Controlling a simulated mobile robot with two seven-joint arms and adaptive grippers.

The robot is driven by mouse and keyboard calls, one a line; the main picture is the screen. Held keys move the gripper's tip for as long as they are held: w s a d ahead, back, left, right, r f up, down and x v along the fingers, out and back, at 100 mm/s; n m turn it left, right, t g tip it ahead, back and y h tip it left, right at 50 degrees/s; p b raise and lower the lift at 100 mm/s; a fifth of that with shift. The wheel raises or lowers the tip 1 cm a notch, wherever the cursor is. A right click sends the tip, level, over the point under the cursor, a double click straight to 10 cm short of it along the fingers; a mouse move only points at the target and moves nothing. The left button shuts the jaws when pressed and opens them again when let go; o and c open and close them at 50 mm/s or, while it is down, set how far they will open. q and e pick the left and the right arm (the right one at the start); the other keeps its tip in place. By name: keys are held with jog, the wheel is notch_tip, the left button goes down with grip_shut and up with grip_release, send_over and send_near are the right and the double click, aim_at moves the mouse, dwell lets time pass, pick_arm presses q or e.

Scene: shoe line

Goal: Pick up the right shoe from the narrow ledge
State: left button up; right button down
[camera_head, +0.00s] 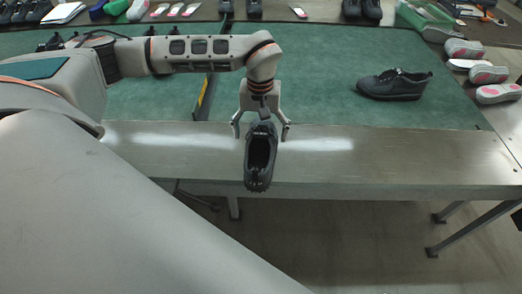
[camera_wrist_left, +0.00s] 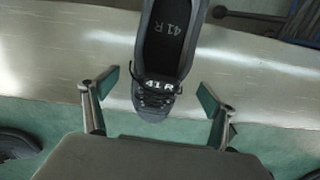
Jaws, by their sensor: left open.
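A dark grey shoe marked "41 R" lies on the metal ledge (camera_head: 400,158); this right shoe (camera_head: 261,155) has one end jutting past the ledge's front edge. In the left wrist view the shoe (camera_wrist_left: 160,95) shows its laces and label nearest the gripper, its opening beyond. My left gripper (camera_head: 261,128) is open, its two fingers on either side of the laced end. In the left wrist view the open fingers (camera_wrist_left: 157,98) stand apart from the shoe, with gaps on both sides. My right gripper is not in view.
Another dark shoe (camera_head: 394,84) sits on the green mat (camera_head: 320,65) to the right. Several pale soles and shoes (camera_head: 488,74) line the right side, and more shoes stand along the back. The ledge is bare on both sides of the shoe.

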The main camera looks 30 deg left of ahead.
aim_at(261, 152)
pick_arm(q)
jog(key=shift+f, duration=2)
jog(key=c, duration=1.5)
jog(key=shift+r, duration=0.15)
